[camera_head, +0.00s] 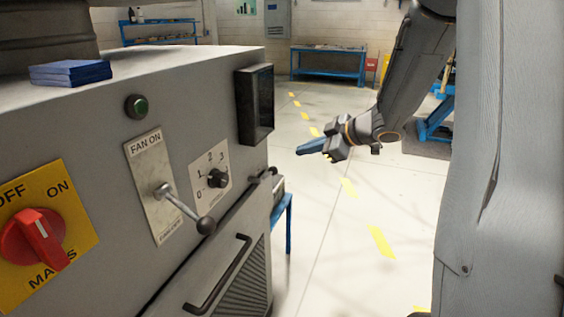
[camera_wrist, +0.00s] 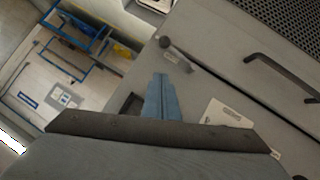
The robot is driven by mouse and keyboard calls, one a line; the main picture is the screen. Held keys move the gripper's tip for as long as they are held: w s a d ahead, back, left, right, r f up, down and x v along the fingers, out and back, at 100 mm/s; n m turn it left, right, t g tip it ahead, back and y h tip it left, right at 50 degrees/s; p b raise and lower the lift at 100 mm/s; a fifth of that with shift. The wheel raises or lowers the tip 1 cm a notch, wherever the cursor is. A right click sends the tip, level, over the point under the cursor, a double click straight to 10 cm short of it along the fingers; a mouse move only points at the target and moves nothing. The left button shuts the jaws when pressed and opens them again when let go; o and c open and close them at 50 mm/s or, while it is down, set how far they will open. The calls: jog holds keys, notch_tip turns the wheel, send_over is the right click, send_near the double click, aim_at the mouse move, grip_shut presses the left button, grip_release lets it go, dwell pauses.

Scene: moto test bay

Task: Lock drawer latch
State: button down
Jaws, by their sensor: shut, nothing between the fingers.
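The drawer latch (camera_head: 262,175) is a small dark lever with a rounded end at the upper right corner of the drawer front (camera_head: 180,284), on the grey cabinet. In the wrist view the latch (camera_wrist: 175,52) lies just beyond my fingertips, and no contact is visible. I cannot tell whether it is locked. The drawer has a dark bar handle (camera_head: 218,275), also in the wrist view (camera_wrist: 281,76); its front looks flush with the cabinet. My gripper (camera_head: 303,148) has blue fingers, shut and empty, held right of the cabinet; they also show in the wrist view (camera_wrist: 160,82).
The cabinet carries a red mains switch (camera_head: 34,239), a fan lever (camera_head: 184,208), a rotary dial (camera_head: 217,178) and a protruding dark box (camera_head: 255,103). A blue workbench (camera_head: 330,64) stands at the back.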

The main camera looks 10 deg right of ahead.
jog(key=d+f+p+x, duration=0.1)
jog(key=f+p+x, duration=0.1)
jog(key=x, duration=1.1)
jog(key=shift+s, duration=0.2)
jog(key=shift+f, duration=0.1)
